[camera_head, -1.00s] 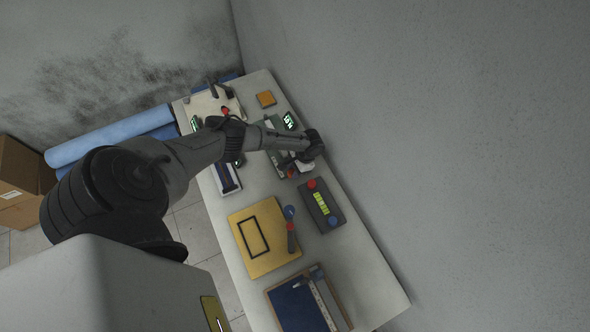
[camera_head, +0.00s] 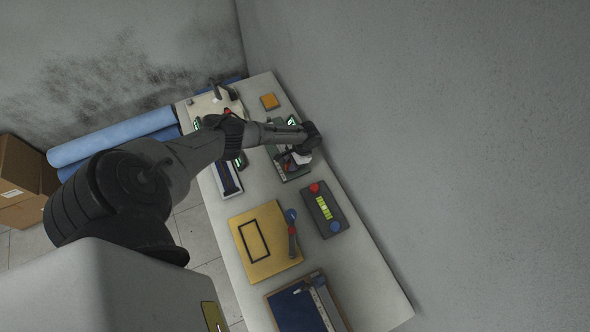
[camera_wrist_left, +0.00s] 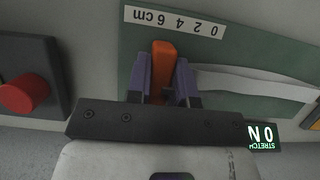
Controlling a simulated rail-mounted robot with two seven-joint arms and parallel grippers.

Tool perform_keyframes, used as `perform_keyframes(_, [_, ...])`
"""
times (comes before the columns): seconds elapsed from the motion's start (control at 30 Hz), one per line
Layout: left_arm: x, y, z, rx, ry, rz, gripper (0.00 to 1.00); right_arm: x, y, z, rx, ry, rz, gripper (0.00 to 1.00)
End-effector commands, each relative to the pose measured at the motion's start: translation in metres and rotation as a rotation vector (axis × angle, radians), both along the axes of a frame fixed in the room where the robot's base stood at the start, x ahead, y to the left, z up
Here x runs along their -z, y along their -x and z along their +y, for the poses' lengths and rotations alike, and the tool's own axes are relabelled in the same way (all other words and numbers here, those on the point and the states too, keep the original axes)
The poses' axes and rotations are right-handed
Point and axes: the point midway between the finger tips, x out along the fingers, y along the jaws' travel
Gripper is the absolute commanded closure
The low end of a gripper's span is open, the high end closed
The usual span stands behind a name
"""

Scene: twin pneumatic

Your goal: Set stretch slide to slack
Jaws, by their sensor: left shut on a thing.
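The orange slide knob (camera_wrist_left: 163,68) stands on a dark green board (camera_wrist_left: 240,65) in the left wrist view, under a white scale strip (camera_wrist_left: 173,21) marked in cm, close to its 6 end. My left gripper (camera_wrist_left: 164,82) is shut on the knob, with one purple-grey finger on each side. A white band (camera_wrist_left: 255,83) runs to the right across the board. In the head view my left gripper (camera_head: 290,158) reaches over the green board (camera_head: 291,174) and hides the knob. My right gripper is out of view.
A dark box with a red button (camera_wrist_left: 25,93) is close to the left in the wrist view. On the table (camera_head: 368,270) are a yellow panel (camera_head: 265,243), a dark level box (camera_head: 324,210) and a blue board (camera_head: 295,308). A grey wall (camera_head: 450,140) borders the table's right.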

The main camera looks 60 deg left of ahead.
Motion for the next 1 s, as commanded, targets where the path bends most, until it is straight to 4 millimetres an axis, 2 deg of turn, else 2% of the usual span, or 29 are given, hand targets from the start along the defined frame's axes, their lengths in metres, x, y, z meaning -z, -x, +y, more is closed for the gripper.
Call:
perform_keyframes(0.17, [0.000, 0.000, 0.000, 0.000, -0.001, -0.001, 1.00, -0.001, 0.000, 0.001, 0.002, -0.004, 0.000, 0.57])
perform_keyframes(0.2, [0.000, 0.000, 0.000, 0.000, -0.001, -0.002, 0.78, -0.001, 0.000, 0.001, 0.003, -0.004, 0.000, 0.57])
perform_keyframes(0.47, [0.000, 0.000, -0.001, 0.000, 0.000, -0.001, 0.53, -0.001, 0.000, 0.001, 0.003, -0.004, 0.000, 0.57])
perform_keyframes(0.77, [0.000, 0.000, -0.001, 0.000, -0.001, -0.001, 0.53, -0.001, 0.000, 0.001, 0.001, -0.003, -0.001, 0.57])
perform_keyframes(0.87, [-0.001, 0.000, -0.006, 0.000, -0.001, -0.001, 0.53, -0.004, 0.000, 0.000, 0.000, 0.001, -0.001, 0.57])
perform_keyframes(1.0, [-0.003, 0.000, -0.023, 0.003, 0.001, -0.001, 0.53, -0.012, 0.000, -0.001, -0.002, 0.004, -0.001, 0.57])
